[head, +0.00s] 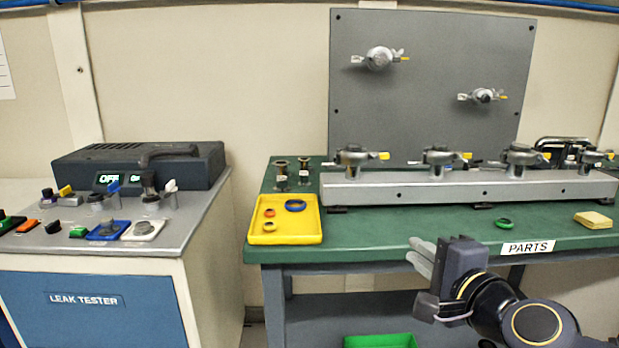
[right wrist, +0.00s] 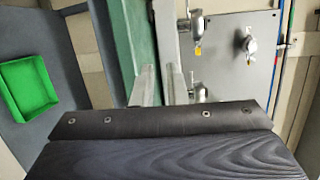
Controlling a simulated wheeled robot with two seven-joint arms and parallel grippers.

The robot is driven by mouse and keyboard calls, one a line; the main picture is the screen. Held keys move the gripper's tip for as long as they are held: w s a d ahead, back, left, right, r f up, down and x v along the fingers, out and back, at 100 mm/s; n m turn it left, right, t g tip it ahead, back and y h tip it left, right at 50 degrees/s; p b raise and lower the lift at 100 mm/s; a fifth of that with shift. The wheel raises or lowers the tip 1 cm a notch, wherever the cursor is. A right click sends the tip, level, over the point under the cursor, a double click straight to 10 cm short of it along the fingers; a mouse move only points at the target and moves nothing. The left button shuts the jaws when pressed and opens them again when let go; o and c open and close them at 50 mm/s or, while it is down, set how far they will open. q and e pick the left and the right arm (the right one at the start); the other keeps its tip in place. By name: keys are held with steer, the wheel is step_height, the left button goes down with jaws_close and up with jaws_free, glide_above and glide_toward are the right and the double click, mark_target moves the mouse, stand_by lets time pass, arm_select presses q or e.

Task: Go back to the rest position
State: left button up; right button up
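My right gripper (head: 420,256) is in the lower right of the head view, in front of the green bench's front edge. Its two grey fingers point left and away. In the right wrist view the fingers (right wrist: 160,80) show a narrow gap with nothing between them, so it is open and empty. It appears apart from the bench. My left gripper and arm are not in the head view.
The green bench (head: 385,220) holds a yellow tray (head: 285,238), a grey manifold rail (head: 470,190), a green ring (head: 504,223) and a yellow block (head: 593,220). A green bin (head: 380,341) sits below. A leak tester (head: 139,166) stands left.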

steer(key=s+d+f+n+g, duration=0.3)
steer(key=s+f+n+g, duration=0.9)
steer(key=s+f, duration=0.95)
step_height(320, 180, up, 24)
steer(key=n+t+p, duration=0.1)
steer(key=n+p, duration=0.1)
steer(key=p, duration=2.2)
steer(key=shift+s+d+t+h, duration=0.15)
steer(key=shift+s+t+h, duration=0.05)
steer(key=shift+t+h, duration=0.2)
